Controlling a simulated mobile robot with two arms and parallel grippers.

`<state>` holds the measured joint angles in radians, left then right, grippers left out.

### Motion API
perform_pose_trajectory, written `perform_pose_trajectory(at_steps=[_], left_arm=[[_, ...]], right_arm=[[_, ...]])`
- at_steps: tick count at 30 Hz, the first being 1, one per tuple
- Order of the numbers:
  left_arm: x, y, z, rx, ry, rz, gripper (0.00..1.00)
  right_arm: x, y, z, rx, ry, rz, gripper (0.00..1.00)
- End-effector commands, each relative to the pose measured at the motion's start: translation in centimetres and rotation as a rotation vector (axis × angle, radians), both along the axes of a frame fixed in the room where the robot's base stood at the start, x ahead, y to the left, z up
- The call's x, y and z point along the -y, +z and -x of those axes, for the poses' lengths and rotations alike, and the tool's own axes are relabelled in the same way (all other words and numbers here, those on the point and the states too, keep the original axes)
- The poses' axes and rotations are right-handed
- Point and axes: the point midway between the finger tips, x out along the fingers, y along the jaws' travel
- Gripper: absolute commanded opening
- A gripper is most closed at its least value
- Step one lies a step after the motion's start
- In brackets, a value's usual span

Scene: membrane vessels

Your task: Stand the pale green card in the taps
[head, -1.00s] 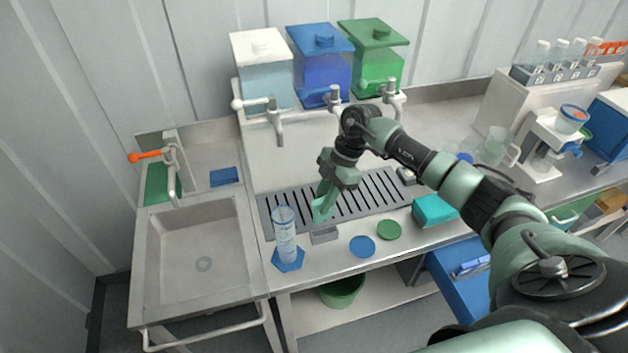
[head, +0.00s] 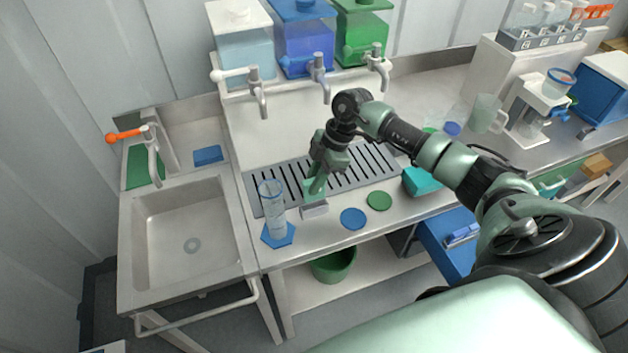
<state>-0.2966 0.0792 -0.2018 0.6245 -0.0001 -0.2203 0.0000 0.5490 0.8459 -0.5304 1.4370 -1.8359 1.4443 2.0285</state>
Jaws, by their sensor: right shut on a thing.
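My right gripper (head: 318,186) points down over the front edge of the slotted drain grate, shut on the pale green card (head: 311,189). The card is small, and the fingers partly hide it. Its lower edge is at or just above a small grey block (head: 314,210) on the bench; I cannot tell whether it is in the block. The taps (head: 318,76) hang in a row under the white, blue and green tanks, behind the grate (head: 356,172). My left gripper is not in view.
A clear cylinder (head: 272,208) on a blue hexagonal base stands left of the block. A blue disc (head: 353,219), a green disc (head: 379,201) and a teal box (head: 419,183) lie to its right. The sink (head: 188,235) is at the left.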

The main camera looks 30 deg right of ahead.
Motion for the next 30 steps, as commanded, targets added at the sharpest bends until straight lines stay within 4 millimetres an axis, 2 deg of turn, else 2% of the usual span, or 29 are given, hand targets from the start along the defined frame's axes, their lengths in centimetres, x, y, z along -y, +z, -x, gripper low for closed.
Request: perform_pose_trajectory(at_steps=[1, 21, 30], left_arm=[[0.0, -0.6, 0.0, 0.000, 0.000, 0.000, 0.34], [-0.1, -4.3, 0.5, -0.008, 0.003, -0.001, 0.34], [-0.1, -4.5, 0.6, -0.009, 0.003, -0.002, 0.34]], right_arm=[[0.0, -0.6, 0.0, 0.000, 0.000, 0.000, 0.00], [0.0, -4.6, 0.0, 0.000, 0.000, 0.000, 0.00], [0.0, -5.6, 0.0, -0.001, 0.000, 0.000, 0.00]])
